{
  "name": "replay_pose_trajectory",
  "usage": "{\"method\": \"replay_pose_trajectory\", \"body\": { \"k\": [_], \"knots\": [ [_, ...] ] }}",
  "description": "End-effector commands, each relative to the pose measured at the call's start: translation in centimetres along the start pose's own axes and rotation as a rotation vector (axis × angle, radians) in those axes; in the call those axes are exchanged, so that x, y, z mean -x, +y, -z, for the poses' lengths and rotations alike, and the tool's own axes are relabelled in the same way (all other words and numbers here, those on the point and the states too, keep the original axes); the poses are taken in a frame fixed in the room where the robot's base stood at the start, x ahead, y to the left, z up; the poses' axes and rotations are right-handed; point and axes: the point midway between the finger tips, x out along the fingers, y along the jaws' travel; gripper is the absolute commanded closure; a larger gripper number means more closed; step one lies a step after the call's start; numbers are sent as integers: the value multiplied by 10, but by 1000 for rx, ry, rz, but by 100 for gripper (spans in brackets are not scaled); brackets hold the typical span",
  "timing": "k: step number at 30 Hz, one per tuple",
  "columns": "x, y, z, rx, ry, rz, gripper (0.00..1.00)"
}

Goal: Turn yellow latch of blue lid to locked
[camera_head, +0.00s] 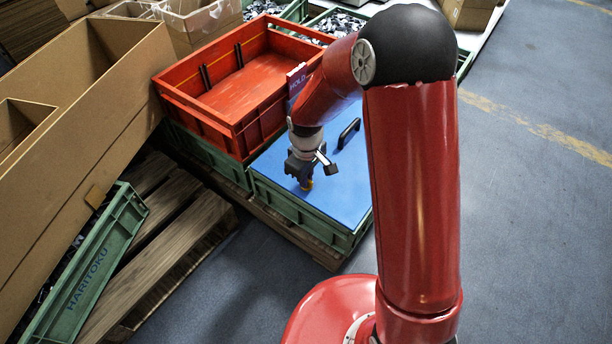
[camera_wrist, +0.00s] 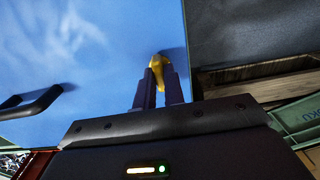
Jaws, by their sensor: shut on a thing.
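The blue lid (camera_head: 337,190) lies on a green crate (camera_head: 300,213) in the head view, with a black handle (camera_head: 348,133) on top. It fills much of the wrist view (camera_wrist: 85,55), where the handle (camera_wrist: 30,104) shows at the left. The yellow latch (camera_head: 308,184) is at the lid's near edge, mostly hidden by my gripper (camera_head: 304,180). In the wrist view my gripper (camera_wrist: 159,85) has its two dark fingers shut on the yellow latch (camera_wrist: 157,66). The latch's lower part is hidden between the fingers. I cannot tell its locked or unlocked position.
A red empty crate (camera_head: 240,80) stands beside the lid on the left. A HOLD sign (camera_head: 297,77) is behind the lid. Wooden pallets (camera_head: 165,240), a tilted green crate (camera_head: 95,262) and large cardboard boxes (camera_head: 80,85) crowd the left. Floor (camera_head: 540,200) at the right is clear.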

Motion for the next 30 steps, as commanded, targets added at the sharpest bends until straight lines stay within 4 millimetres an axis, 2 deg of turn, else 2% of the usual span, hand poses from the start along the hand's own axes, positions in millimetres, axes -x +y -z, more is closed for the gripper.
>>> {"method": "replay_pose_trajectory", "body": {
  "k": [11, 30],
  "knots": [
    [0, 0, 0, -129, 0, -1, 100],
    [0, 0, 0, -715, -1, 0, 100]
  ]
}}
